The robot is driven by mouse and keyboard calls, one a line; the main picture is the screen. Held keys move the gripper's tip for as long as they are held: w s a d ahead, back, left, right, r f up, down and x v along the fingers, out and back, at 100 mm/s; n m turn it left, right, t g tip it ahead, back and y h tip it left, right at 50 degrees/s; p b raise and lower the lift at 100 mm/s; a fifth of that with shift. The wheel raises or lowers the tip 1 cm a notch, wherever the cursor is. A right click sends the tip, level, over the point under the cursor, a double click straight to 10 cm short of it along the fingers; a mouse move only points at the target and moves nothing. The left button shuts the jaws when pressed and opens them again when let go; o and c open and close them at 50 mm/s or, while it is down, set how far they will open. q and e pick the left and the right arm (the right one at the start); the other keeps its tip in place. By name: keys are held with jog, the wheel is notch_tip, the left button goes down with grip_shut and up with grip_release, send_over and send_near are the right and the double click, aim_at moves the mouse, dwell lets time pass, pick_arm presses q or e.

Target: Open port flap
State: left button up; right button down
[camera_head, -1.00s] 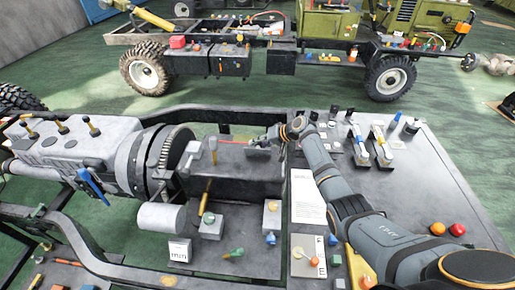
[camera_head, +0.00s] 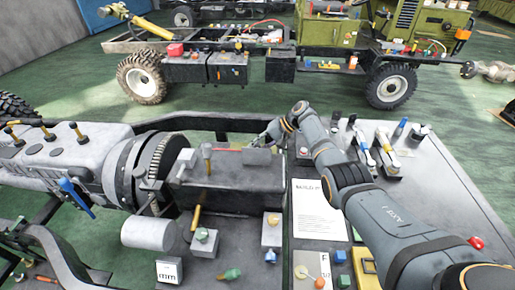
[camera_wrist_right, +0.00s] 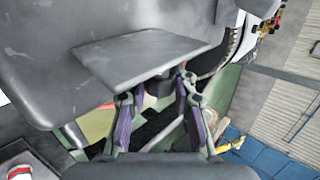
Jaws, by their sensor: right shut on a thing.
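The port flap appears to be the small flat grey plate (camera_head: 257,157) on the dark box (camera_head: 225,190) in the middle of the chassis frame. In the right wrist view the plate (camera_wrist_right: 140,52) is large and stands out from a grey surface. My right gripper (camera_head: 264,139) is at the plate's far right side in the head view. In the wrist view its fingers (camera_wrist_right: 160,88) are on either side of a dark knob-like part at the plate's edge, and it is shut on this. The contact is partly hidden. My left gripper is not in view.
A T-shaped knob (camera_head: 207,153) stands on the box left of the plate, with a thin red strip (camera_head: 227,150) nearby. A panel at right carries a white sheet (camera_head: 318,210) and several levers (camera_head: 385,150). A second chassis stands behind, across open green floor.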

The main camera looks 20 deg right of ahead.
jog(key=c, duration=1.1)
grip_release()
jog(key=shift+o, duration=0.2)
jog(key=v, duration=1.2)
